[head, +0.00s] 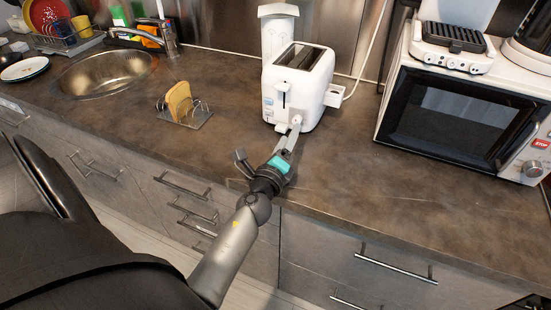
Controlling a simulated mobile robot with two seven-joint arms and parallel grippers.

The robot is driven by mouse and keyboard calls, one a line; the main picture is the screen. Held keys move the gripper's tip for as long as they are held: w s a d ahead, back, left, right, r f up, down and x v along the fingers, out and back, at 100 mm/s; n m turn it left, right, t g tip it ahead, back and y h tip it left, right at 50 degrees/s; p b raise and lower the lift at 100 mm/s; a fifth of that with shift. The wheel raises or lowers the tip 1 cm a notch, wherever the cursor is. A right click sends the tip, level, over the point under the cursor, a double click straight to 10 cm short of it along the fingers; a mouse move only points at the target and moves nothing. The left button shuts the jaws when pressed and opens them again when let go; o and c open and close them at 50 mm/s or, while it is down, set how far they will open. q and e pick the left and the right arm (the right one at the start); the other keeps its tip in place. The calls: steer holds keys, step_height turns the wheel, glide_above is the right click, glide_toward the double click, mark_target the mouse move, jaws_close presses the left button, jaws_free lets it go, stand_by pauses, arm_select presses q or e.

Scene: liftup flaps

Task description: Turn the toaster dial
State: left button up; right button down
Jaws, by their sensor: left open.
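The white toaster (318,95) stands upright on the counter, with two slots on top and a lever slit on its front face. Its dial (296,121) is a small white knob low on the front, partly hidden by a fingertip. My left gripper (268,143) is in front of the toaster with its fingers spread wide. One finger reaches up to the dial and overlaps it; I cannot tell whether they touch. The other finger is off to the left, over the counter edge. Nothing shows between the fingers.
A toast rack (184,109) with bread stands left of the toaster, and a sink (104,73) lies further left. A microwave (462,112) with a grill (453,45) on top stands at the right. The brown counter (390,175) is clear between toaster and microwave.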

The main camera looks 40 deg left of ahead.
arm_select(q)
steer(key=b+v, duration=0.1)
steer(key=v, duration=0.7)
steer(key=shift+s+d+f+b, duration=0.15)
steer(key=shift+s+b, duration=0.1)
steer(key=shift+b, duration=0.15)
steer(key=shift+s+d, duration=0.2)
steer(key=shift+s, duration=0.45)
